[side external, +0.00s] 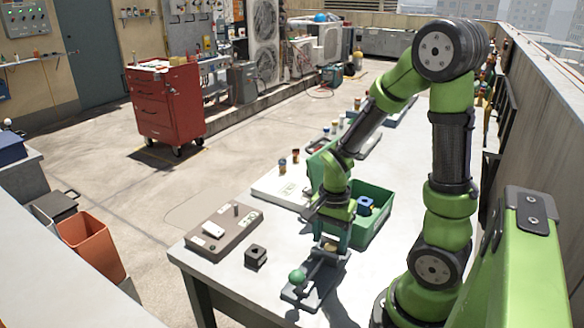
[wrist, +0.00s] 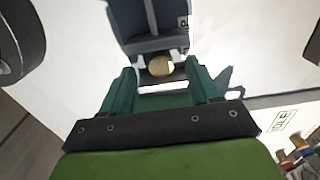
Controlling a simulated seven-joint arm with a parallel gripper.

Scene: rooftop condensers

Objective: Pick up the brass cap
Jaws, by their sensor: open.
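The brass cap (wrist: 160,66) is a small round gold disc in the wrist view, at the near end of a dark grey fixture (wrist: 150,30). My gripper (wrist: 161,76) is open. Its two green fingers stand to the left and right of the cap, with visible space between them. In the side view my gripper (side external: 331,238) points down over the back end of the dark fixture (side external: 308,290), which carries a green ball knob. The cap is small and partly hidden there. I cannot tell whether the fingertips are level with the cap.
A green bin (side external: 378,228) with a blue part (side external: 366,205) inside stands close behind my gripper. A small black block (side external: 256,256) and a brown panel (side external: 224,229) lie to the left. Bare white table lies between them and the fixture.

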